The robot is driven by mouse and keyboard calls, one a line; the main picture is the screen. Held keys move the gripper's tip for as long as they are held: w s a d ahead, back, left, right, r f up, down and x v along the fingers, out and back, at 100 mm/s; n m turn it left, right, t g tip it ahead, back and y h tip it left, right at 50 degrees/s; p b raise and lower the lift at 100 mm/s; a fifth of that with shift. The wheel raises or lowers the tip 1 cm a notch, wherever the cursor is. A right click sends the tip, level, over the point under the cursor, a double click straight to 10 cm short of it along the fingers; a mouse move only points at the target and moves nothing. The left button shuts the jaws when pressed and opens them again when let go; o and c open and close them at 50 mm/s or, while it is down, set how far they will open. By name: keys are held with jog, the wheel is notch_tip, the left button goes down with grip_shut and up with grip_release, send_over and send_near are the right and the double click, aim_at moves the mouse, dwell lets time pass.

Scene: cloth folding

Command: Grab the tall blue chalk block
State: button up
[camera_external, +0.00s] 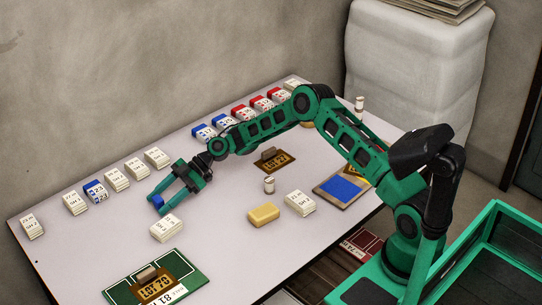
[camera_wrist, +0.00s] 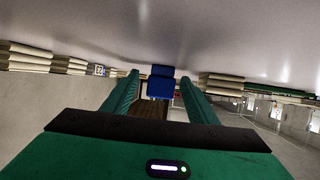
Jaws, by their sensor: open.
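The blue chalk block (camera_external: 158,200) stands on the pale table (camera_external: 225,230) at the left, only partly visible between my fingertips in the external view. In the wrist view the blue block (camera_wrist: 160,83) shows ahead, centred in the gap between my two green fingers. My gripper (camera_external: 157,204) is open and low over the table, with a finger on each side of the block. In the wrist view gaps show between my gripper (camera_wrist: 160,88) and the block on both sides. I cannot tell how deep the block sits between the fingers.
A white card stack (camera_external: 166,228) lies close to my fingertips. More stacks line the back edge, one with a blue top (camera_external: 96,191). A yellow block (camera_external: 263,215), a small jar (camera_external: 269,184) and a green board (camera_external: 156,283) lie nearer the front. The table's middle has free room.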

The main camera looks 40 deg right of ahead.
jog(key=shift+a+f, duration=0.2)
jog(key=shift+a, duration=0.4)
jog(key=shift+c, duration=0.3)
jog(key=c, duration=1.1)
jog(key=shift+o, duration=0.2)
